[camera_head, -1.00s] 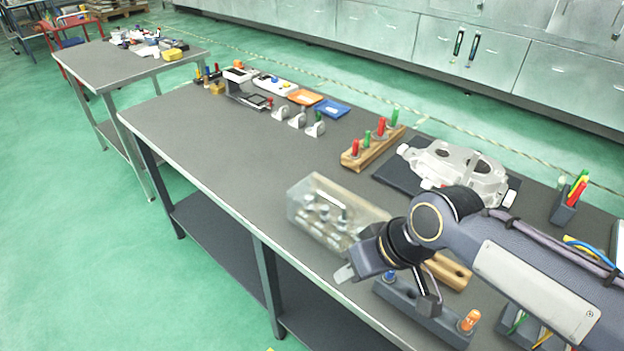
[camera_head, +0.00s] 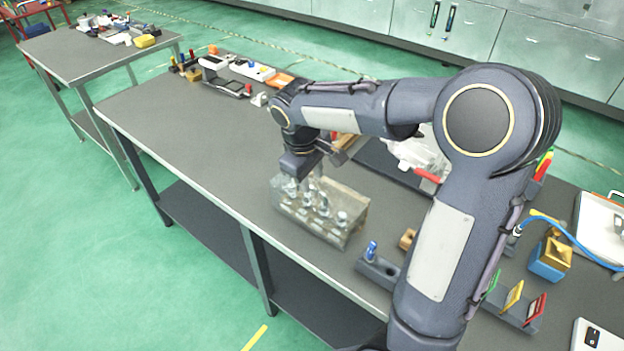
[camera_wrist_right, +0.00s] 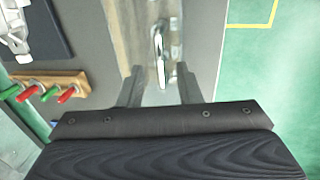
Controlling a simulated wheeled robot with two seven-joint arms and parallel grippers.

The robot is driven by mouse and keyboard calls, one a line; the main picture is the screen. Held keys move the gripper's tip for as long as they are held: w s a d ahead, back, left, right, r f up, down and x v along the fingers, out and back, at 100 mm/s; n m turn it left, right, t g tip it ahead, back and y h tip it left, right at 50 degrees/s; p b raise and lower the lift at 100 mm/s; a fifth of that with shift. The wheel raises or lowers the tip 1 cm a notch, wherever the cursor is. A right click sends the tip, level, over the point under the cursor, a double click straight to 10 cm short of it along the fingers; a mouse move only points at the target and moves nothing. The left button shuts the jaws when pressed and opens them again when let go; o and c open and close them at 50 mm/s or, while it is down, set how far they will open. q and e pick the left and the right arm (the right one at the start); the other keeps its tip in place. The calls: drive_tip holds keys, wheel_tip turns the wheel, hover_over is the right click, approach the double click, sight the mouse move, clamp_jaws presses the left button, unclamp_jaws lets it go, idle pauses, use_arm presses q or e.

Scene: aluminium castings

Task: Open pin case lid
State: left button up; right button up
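The pin case (camera_head: 345,232) is a clear box on the workbench, with several metal pins visible inside. Its top shows in the right wrist view (camera_wrist_right: 138,22), with a shiny metal handle (camera_wrist_right: 157,45) on it. My right gripper (camera_head: 305,183) is over the left part of the case, pointing down. In the right wrist view the right gripper (camera_wrist_right: 162,80) has its two fingers apart, with the handle between and just ahead of them. I see no firm contact with the handle. The lid appears closed, though its edge is hard to make out. My left gripper is not in view.
My right arm hides part of the bench (camera_head: 180,130). An aluminium casting (camera_wrist_right: 18,28) and a wooden rack (camera_wrist_right: 62,84) with red and green pins lie beside the case. A grey holder (camera_head: 385,276) with a blue pin stands close to its right. The bench left of the case is clear.

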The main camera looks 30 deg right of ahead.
sight(319, 198)
drive_tip(key=shift+d+f, duration=0.2)
drive_tip(key=shift+f, duration=0.8)
drive_tip(key=shift+c, duration=0.4)
clamp_jaws()
